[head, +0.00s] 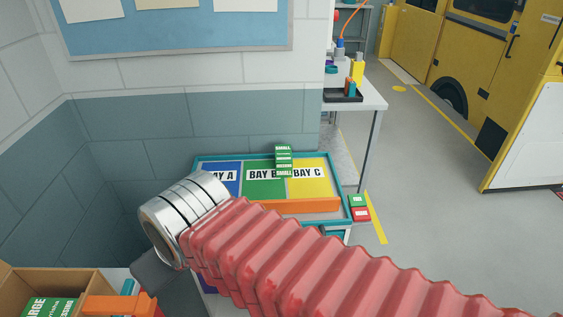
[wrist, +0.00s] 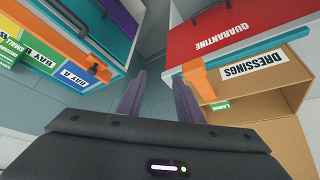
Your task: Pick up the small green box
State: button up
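A green item with white label bands (head: 284,160), looking like one box or a stack, stands upright on the green BAY B section of the tray (head: 338,214). A smaller green block (head: 358,200) sits beside the tray's right end. In the wrist view a green label reading SMALL (wrist: 11,49) shows at the left, by the bays. A green box (head: 45,308) lies in the cardboard carton at lower left. My gripper (wrist: 160,95) is open and empty, its two purple-grey fingers apart, away from the tray. In the head view its fingers are hidden.
The tray has blue BAY A, green BAY B and yellow BAY C sections. A red corrugated tube with a silver end crosses the head view's foreground. The wrist view shows the DRESSINGS carton (wrist: 285,78) and a red QUARANTINE panel (wrist: 240,25) at right. A white table (head: 372,102) stands behind.

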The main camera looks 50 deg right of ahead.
jog(key=shift+o, duration=1.4)
jog(key=shift+w+d, duration=0.25)
jog(key=shift+w, duration=0.15)
jog(key=o, duration=0.7)
jog(key=w+d+m, duration=0.1)
jog(key=w+d, duration=0.2)
jog(key=w+d+m+t+h, duration=0.1)
jog(key=w+d, duration=0.3)
jog(key=w+d+m+h, duration=0.1)
jog(key=w+d, duration=0.2)
jog(key=shift+w+d+f+t, duration=0.25)
jog(key=shift+d+f+t, duration=0.05)
jog(key=shift+d+f, duration=0.1)
jog(key=m+h, duration=0.7)
send_near(283, 153)
jog(key=s+a, duration=0.1)
jog(key=s+a+r, duration=0.1)
jog(key=shift+s+r+t, duration=0.1)
jog(key=shift+s+t, duration=0.15)
jog(key=shift+t, duration=0.15)
jog(key=shift+x, duration=4.25)
